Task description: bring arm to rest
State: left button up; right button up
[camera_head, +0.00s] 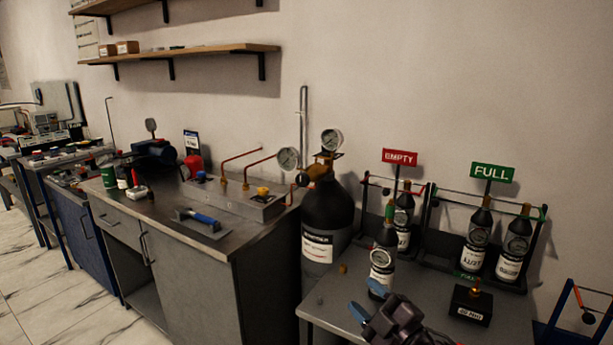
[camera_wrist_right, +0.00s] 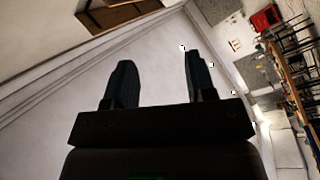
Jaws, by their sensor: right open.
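My right gripper (camera_head: 366,312) shows at the bottom of the head view, above the front of the grey bottle table (camera_head: 330,303). Its two fingers stand apart in the right wrist view (camera_wrist_right: 158,85), with nothing between them. In the head view a small black bottle with a white label (camera_head: 381,262) stands just behind the gripper; whether they touch cannot be told. My left gripper is in neither view.
A large black cylinder with a gauge (camera_head: 328,220) stands left of the table. Racks marked EMPTY (camera_head: 399,157) and FULL (camera_head: 491,172) hold bottles at the back. A black block (camera_head: 471,304) sits to the right. A workbench (camera_head: 185,262) with a pipe manifold stands left.

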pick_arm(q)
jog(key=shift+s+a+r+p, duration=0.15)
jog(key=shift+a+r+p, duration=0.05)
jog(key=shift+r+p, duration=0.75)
pick_arm(e)
jog(key=s+d+f+m+g+h, duration=0.1)
jog(key=s+d+f+m+h, duration=0.2)
jog(key=s+d+f+m, duration=0.2)
jog(key=s+d+f+m+g+h, duration=0.2)
jog(key=s+d+f+m+h, duration=0.2)
jog(key=s+f, duration=0.7)
jog(key=s+d+f+m+g+h, duration=0.2)
jog(key=s+d+f+m, duration=0.4)
jog(key=s, duration=0.8)
notch_tip(320, 180, down, 2)
jog(key=shift+s+d+f+m+h, duration=0.1)
jog(key=shift+s+d+m+h, duration=0.25)
jog(key=shift+h, duration=0.45)
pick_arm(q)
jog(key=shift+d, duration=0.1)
pick_arm(e)
jog(key=shift+w, duration=0.1)
jog(key=shift+a, duration=0.15)
